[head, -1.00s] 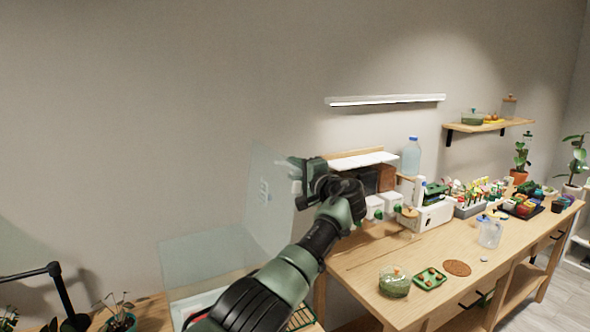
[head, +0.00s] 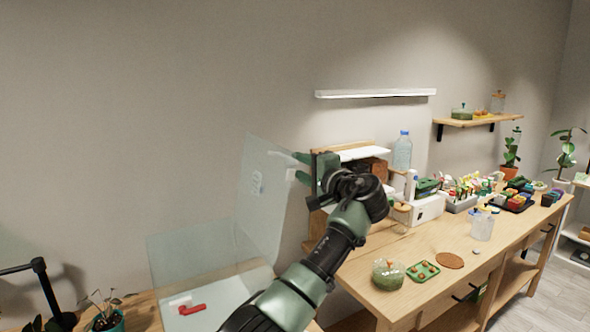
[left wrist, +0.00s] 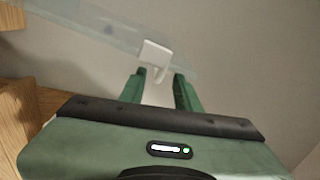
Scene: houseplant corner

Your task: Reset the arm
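My left gripper (head: 299,166) is at the middle of the head view, its green fingers pointing left toward an upright clear panel (head: 262,190). In the left wrist view the two fingers (left wrist: 160,82) are apart with nothing held between them. A small white hooked piece (left wrist: 155,54) on the clear panel shows at or just beyond the fingertips; contact cannot be told. The panel rises from a clear case (head: 190,255) with a white floor, where a red object (head: 192,309) lies. My right gripper is not in view.
A wooden workbench (head: 415,245) on the right holds a jar (head: 388,274), a green tray (head: 423,271), a round brown mat (head: 449,260) and a clear pitcher (head: 482,226). A blue-capped bottle (head: 402,152) stands behind my arm. A potted plant (head: 106,318) is at lower left.

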